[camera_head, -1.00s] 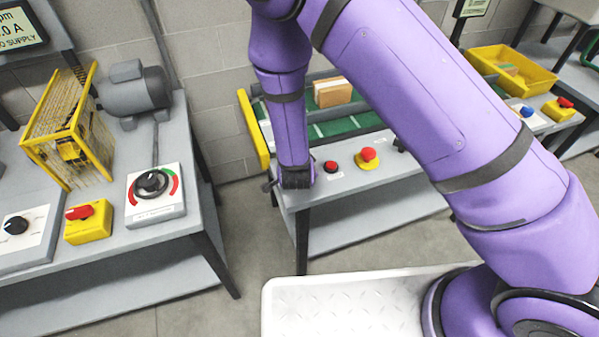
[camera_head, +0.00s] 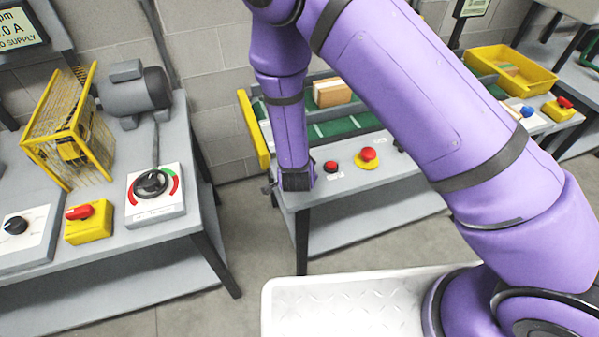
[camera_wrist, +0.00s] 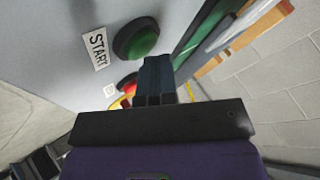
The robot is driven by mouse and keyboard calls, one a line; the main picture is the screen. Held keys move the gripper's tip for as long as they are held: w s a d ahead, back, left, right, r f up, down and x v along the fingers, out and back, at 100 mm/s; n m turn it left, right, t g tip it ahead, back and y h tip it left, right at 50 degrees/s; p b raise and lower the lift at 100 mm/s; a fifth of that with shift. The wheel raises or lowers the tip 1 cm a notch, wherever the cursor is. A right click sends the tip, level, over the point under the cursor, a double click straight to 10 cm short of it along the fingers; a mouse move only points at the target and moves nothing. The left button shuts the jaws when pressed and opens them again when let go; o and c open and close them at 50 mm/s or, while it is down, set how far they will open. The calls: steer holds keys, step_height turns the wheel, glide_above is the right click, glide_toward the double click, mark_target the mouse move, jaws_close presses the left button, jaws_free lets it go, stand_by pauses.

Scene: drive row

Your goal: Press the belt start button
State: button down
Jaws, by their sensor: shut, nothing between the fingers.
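The green start button (camera_wrist: 137,40) shows in the wrist view, with a white START label (camera_wrist: 97,48) next to it. My gripper (camera_wrist: 157,64) is shut and empty. Its fingertips are close to the lower right edge of the green button in that picture; I cannot tell whether they touch it. In the head view my forearm hangs down over the left end of the belt table (camera_head: 349,189). The green button is hidden there behind my wrist (camera_head: 296,180).
A small red button (camera_head: 331,166) and a red mushroom button on a yellow base (camera_head: 367,158) sit right of my wrist. Behind them is the green belt (camera_head: 335,127) with a carton (camera_head: 332,92). A motor bench (camera_head: 110,235) stands left, across a floor gap.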

stand_by(0.5)
steer(key=shift+r, duration=0.4)
